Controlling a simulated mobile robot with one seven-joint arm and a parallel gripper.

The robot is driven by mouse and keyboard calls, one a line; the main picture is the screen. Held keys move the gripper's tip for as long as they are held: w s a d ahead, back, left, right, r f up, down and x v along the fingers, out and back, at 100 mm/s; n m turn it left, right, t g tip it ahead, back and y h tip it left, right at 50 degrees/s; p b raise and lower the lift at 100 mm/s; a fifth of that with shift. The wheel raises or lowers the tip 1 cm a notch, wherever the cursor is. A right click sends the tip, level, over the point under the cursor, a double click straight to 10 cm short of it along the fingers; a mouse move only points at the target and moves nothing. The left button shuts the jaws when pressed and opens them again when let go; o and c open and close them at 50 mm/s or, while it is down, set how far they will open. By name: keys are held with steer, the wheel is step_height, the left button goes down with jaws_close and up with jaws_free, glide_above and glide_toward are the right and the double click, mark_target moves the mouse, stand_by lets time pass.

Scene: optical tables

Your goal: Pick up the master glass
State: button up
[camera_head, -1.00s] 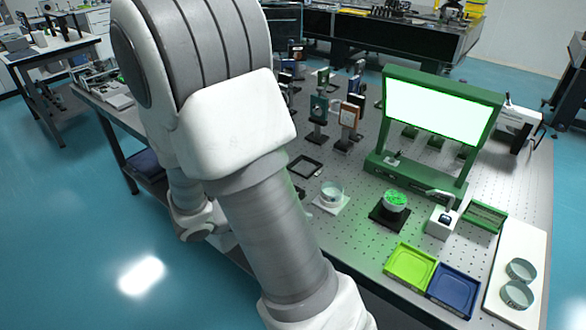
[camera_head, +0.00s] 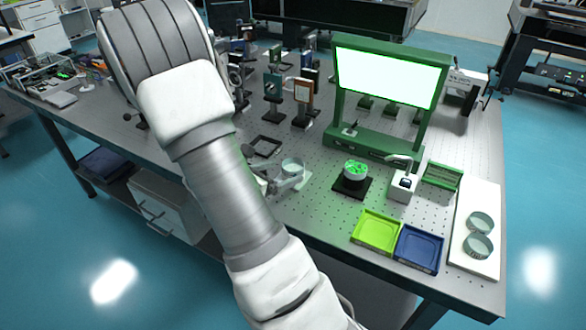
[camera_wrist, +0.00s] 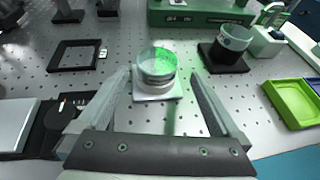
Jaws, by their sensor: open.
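A clear round glass (camera_wrist: 157,64) sits on a small white square plate (camera_wrist: 150,96) in the wrist view. It also shows in the head view (camera_head: 292,166). My gripper (camera_wrist: 161,76) is open and empty, its fingers to the left and right of this glass and plate, with gaps visible. A second round glass (camera_head: 355,170), with green showing in it, sits on a black square base (camera_head: 350,193) to the right; in the wrist view (camera_wrist: 236,38) it bears a label. Two more round glasses, (camera_head: 480,221) and (camera_head: 478,246), are on a white board. No marking tells me which is the master.
A bright green-framed light panel (camera_head: 385,80) stands behind. A white device (camera_head: 402,184), a lime tray (camera_head: 375,232) and a blue tray (camera_head: 419,248) are at the right. A black square frame (camera_wrist: 75,56) lies left of the near glass. Mounted optics stand farther back.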

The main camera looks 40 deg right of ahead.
mark_target(291, 165)
steer(key=x, duration=0.5)
steer(key=shift+w+d+r, duration=0.2)
steer(key=shift+r, duration=0.05)
steer(key=shift+c, duration=0.2)
steer(key=c, duration=1.4)
